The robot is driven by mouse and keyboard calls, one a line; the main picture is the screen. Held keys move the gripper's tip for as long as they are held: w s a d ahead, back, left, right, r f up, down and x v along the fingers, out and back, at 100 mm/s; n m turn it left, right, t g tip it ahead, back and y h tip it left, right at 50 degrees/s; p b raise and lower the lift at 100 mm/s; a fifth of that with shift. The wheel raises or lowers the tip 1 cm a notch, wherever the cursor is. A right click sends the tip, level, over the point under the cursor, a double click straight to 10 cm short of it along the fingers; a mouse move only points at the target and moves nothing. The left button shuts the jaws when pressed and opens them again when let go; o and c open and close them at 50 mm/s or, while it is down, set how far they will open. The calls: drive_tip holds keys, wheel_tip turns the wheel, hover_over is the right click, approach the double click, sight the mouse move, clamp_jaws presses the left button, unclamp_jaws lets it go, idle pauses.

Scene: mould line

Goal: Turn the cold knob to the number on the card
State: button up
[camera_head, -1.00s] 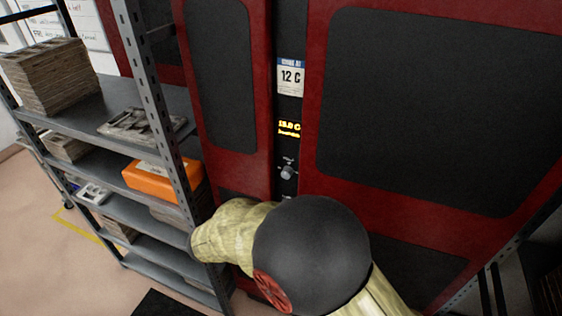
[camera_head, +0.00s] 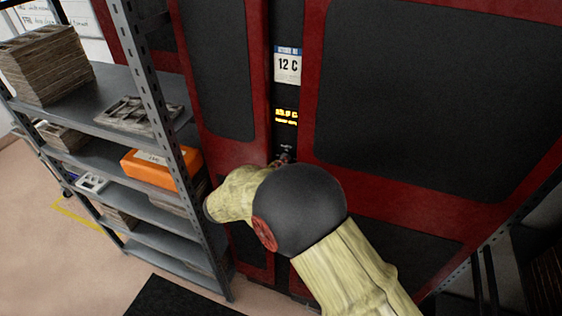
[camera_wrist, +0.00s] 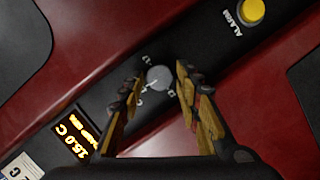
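In the head view my arm hides most of the gripper and knob. The card's corner (camera_wrist: 18,168) shows in the wrist view.
A yellow button (camera_wrist: 250,12) labelled ALARM is on the same strip. A grey metal shelf (camera_head: 205,225) stands close at left, holding an orange box (camera_head: 160,168) and stacked boards (camera_head: 45,62). A dark mat (camera_head: 180,300) lies on the floor.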

drive_tip(key=shift+w+d+f, duration=0.1)
drive_tip(key=shift+w+d, duration=0.15)
drive_tip(key=shift+w, duration=0.15)
drive_tip(key=shift+c, duration=0.3)
drive_tip(key=c, duration=0.7)
drive_tip(key=shift+c, duration=0.6)
drive_tip(key=shift+f+b, duration=0.15)
drive_tip(key=shift+b, duration=0.2)
drive_tip(key=n+t+b, duration=0.1)
drive_tip(key=n+b, duration=0.2)
drive_tip(key=n, duration=0.3)
drive_tip(key=n+t+h+b, duration=0.1)
drive_tip(key=n+t+b, duration=0.1)
drive_tip(key=n+b, duration=0.2)
drive_tip(key=n+t+h+b, duration=0.1)
drive_tip(key=n+b, duration=0.3)
drive_tip(key=n, duration=0.3)
drive_tip(key=shift+f+n+t, duration=0.3)
drive_tip(key=shift+f, duration=0.1)
drive_tip(key=shift+s+n, duration=0.1)
drive_tip(key=shift+n, duration=0.2)
